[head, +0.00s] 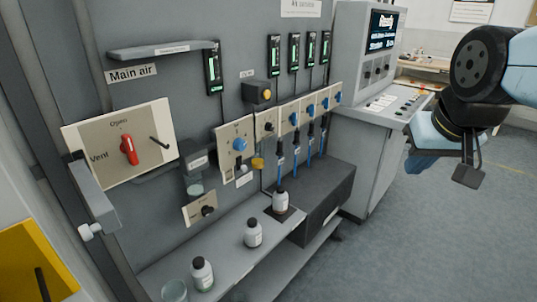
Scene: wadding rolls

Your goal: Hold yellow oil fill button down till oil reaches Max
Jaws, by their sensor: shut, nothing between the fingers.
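A dark box on the grey panel carries a round yellow button (267,95). A second small yellow part (257,163) sits lower, beside a plate with a blue knob (240,144). I cannot read a label on either, so which one is the oil fill button is unclear. No oil level or Max mark can be made out at this size. My gripper (467,178) hangs at the right over the floor, shut and empty, well apart from the panel and both yellow parts.
A red main air handle (129,150) points up toward Open. A row of blue knobs and green-lit gauges (294,52) runs right. Small white bottles (253,233) stand on the lower shelf. A grey console (375,100) stands between panel and gripper. Floor below the gripper is clear.

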